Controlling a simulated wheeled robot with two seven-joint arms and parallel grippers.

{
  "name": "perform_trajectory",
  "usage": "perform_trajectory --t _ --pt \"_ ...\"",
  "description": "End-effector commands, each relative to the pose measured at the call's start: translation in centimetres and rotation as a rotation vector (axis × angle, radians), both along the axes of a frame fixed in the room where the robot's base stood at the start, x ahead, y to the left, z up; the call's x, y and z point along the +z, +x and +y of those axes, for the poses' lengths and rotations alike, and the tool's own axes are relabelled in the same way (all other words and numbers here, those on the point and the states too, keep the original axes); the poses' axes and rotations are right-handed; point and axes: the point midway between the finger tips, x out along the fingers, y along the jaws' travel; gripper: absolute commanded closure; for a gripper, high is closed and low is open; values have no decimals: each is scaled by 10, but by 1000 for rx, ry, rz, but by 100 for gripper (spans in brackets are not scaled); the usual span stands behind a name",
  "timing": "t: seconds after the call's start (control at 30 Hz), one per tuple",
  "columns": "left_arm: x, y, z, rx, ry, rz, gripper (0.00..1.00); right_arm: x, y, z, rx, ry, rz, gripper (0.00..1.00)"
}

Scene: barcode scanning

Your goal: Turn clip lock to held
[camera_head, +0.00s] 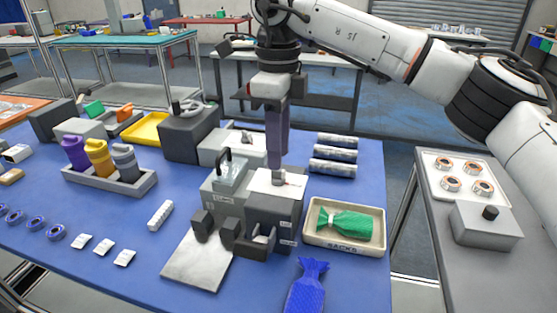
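A grey machine (225,205) with several block-like parts stands on the blue table, with a pale plate at its front. On top of its right block is a white label plate (262,184) with a small grey knob (279,178), which looks like the clip lock. Any markings on the plate are too small to read. My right gripper (276,165) points straight down, with its fingertips at or just above the knob. The fingers overlap in this view, so I cannot tell their gap or whether they touch the knob. My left gripper is out of view.
A tray labelled SACKS (345,245) holds a green sack (348,222), right of the machine. A blue sack (307,285) lies in front. Several grey rolls (335,153) lie behind.

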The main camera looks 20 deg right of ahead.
Motion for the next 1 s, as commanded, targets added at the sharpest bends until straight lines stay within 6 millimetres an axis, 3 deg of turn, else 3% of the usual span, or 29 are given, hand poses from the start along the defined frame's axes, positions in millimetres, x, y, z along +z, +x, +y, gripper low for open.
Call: perform_trajectory --t 0.2,0.4,1.0 --pt "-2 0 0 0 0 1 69 44 0 0 -1 1 -3 72" --pt "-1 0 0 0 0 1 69 66 0 0 -2 -1 -1 72" --pt "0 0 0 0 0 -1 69 69 0 0 -1 0 0 72"
